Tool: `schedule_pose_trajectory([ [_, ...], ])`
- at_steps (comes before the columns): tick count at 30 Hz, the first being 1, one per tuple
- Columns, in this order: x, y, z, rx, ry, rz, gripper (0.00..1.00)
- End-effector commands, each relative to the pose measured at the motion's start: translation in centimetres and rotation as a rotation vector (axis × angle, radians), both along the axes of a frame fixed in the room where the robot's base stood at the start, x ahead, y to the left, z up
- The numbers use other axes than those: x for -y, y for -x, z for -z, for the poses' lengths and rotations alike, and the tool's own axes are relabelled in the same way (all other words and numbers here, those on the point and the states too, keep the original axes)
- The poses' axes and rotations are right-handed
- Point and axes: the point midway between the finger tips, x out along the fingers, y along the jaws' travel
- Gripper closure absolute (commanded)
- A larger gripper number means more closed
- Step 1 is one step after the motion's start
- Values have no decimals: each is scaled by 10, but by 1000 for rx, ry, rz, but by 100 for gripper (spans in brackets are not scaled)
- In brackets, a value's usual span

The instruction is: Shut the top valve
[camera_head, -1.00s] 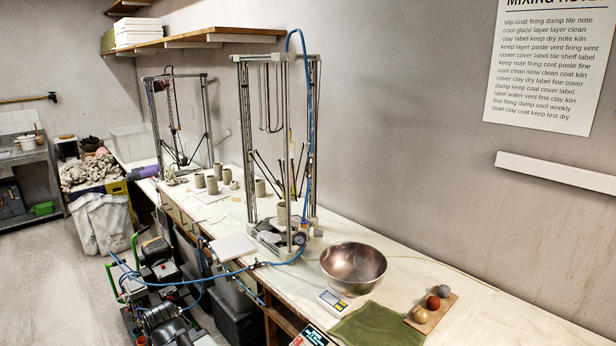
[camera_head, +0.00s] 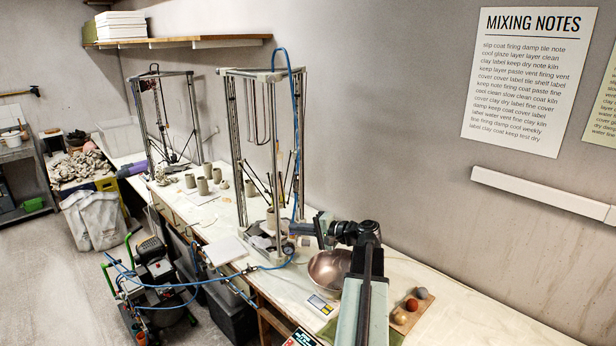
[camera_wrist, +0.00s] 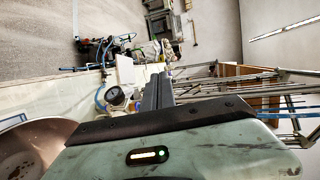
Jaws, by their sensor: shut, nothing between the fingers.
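I cannot make out the top valve's handle or its position. The gauge also shows in the wrist view (camera_wrist: 115,97), left of my fingers. My gripper (camera_head: 320,229) is over the bench, right of that printer's base and above the metal bowl. In the wrist view my gripper (camera_wrist: 158,88) shows its dark fingers together and empty. I cannot tell whether it touches anything.
The metal bowl (camera_head: 327,270) stands below my arm, partly hidden. A small scale (camera_head: 320,304) and a board with coloured balls (camera_head: 408,312) are nearby. Clay cups (camera_head: 203,186) stand farther along the bench. A compressor (camera_head: 155,280) is on the floor. The wall is close behind.

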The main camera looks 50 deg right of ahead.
Motion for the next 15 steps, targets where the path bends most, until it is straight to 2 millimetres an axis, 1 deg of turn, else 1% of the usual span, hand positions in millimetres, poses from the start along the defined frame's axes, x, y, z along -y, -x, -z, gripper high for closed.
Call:
schedule_pose_trajectory([
  [1, 40, 26, -31, 60, -32, 76, 100],
  [3, 77, 55, -55, 135, -69, 156, 100],
  [6, 107, 82, -75, 200, -98, 221, 100],
  [8, 115, 90, -80, 219, -106, 239, 100],
  [10, 118, 94, -81, 229, -110, 247, 100],
  [13, 118, 91, -81, 229, -110, 246, 100],
  [15, 118, 85, -80, 228, -109, 244, 100],
])
